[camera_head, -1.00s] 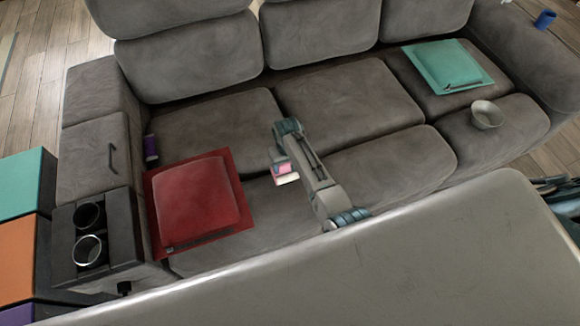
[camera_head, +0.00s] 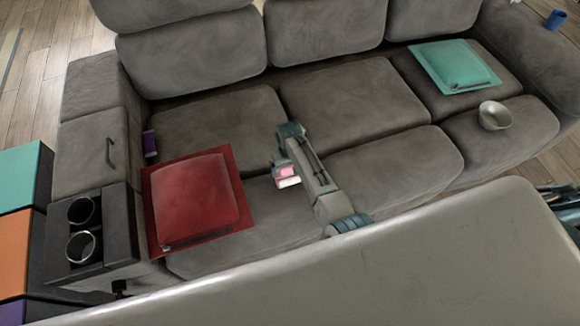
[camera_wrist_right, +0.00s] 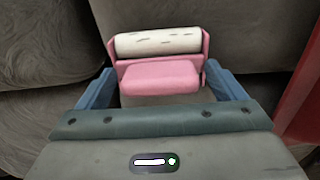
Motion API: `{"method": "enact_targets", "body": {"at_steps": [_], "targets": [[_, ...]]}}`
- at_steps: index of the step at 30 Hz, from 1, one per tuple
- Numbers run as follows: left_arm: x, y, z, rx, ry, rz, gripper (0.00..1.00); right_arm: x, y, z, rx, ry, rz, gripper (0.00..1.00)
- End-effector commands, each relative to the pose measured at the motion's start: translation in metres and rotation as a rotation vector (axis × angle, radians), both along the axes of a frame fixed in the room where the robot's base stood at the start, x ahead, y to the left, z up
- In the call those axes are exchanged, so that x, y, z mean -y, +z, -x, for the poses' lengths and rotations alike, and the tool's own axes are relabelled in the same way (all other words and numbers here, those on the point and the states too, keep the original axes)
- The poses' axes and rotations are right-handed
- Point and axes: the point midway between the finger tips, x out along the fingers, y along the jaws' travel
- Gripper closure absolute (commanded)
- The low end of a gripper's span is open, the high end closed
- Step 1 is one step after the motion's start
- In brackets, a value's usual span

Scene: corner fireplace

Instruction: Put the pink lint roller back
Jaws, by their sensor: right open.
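The pink lint roller (camera_head: 287,171) is at the front of the grey sofa seat, right of the red cushion, partly hidden by my right arm. In the right wrist view the lint roller (camera_wrist_right: 160,75) shows its pink body and white roll, with the roll pointing away from me. My right gripper (camera_wrist_right: 160,88) is open, with one blue finger on each side of the roller's pink body. A small gap seems to show beside the fingers; contact is hard to tell. The right gripper (camera_head: 286,160) also shows in the head view. My left gripper is out of view.
A red cushion (camera_head: 195,197) lies left of the roller. A purple item (camera_head: 150,144) sits at the left.

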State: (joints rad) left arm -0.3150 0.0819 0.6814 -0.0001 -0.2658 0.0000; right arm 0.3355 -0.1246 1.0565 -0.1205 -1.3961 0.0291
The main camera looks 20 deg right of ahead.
Motion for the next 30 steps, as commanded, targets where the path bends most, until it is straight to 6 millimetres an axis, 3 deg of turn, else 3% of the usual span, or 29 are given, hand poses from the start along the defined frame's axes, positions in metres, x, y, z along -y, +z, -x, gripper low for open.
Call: {"method": "enact_targets", "body": {"at_steps": [5,21,30], "targets": [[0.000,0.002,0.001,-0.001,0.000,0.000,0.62,0.000,0.009,0.000,0.001,0.000,0.000,0.10],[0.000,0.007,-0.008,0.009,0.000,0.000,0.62,0.000,0.110,-0.001,0.002,0.000,0.000,0.10],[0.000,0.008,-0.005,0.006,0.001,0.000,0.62,0.000,0.123,0.000,0.000,0.001,0.000,0.10]]}}
